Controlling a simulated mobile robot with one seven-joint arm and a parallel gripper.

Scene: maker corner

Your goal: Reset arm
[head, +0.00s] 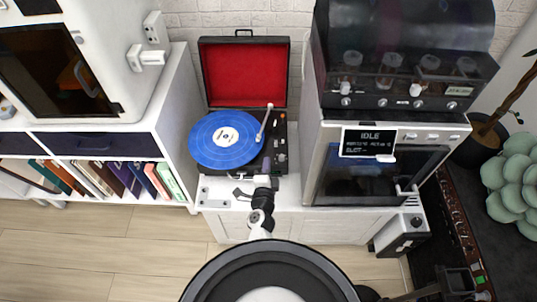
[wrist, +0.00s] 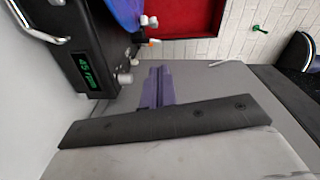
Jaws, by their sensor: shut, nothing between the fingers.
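My gripper shows in the wrist view (wrist: 156,72) as two purple fingers closed together, with nothing between them. A dark bar with bolts lies across their base. In the head view my arm reaches up from the bottom centre to the front edge of the white cabinet. Its end is just in front of the record player (head: 275,160), and the fingers are too small there to make out well. The wrist view shows the record player's black body (wrist: 88,62) to the left of the fingers, with a gap between.
A blue record (head: 226,140) lies on the player below its open red lid (head: 245,75). A machine reading IDLE (head: 369,141) stands right, under a dark unit with several jars (head: 405,45). Books (head: 110,180) fill the left shelf. A plant (head: 512,175) is far right. Wooden floor (head: 100,250) is clear.

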